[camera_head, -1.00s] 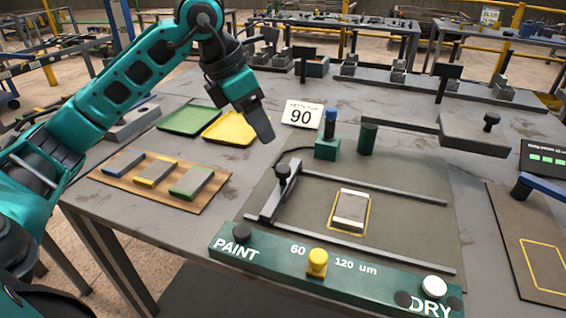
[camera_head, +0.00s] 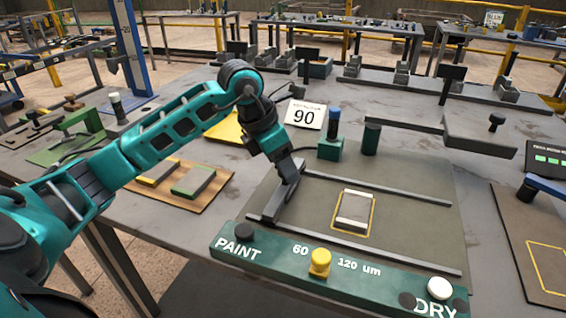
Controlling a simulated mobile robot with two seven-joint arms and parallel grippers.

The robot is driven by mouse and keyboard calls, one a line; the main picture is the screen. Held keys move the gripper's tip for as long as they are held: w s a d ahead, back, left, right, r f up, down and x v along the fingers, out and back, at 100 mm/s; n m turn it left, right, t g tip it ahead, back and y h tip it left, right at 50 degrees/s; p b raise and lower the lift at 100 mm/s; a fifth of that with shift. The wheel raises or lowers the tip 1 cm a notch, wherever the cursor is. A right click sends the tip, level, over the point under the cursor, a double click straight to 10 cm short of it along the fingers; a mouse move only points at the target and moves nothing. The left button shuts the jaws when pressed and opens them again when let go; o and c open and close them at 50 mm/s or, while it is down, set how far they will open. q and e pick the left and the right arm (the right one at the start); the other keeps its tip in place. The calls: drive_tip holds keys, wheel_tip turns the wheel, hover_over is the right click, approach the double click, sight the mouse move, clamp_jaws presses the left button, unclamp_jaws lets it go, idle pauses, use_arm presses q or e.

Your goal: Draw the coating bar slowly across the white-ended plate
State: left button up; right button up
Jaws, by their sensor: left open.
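The coating bar (camera_head: 269,209) is a dark bar across the left end of two grey rails on the coating bed. Its knob is hidden behind my left gripper (camera_head: 289,172). The gripper is open and points down at the knob; I cannot tell whether it touches it. The white-ended plate (camera_head: 354,211) lies flat inside a yellow outline between the rails, to the right of the bar and apart from it. My right gripper is not in view.
The bed's front panel carries a PAINT knob (camera_head: 244,231), a yellow knob (camera_head: 320,260) and a white DRY knob (camera_head: 439,287). A wooden board (camera_head: 207,191) with plates lies left.

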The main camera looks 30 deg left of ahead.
use_arm(q)
drive_tip(key=shift+f, duration=0.1)
drive_tip(key=shift+c, duration=0.2)
clamp_jaws()
idle(0.4)
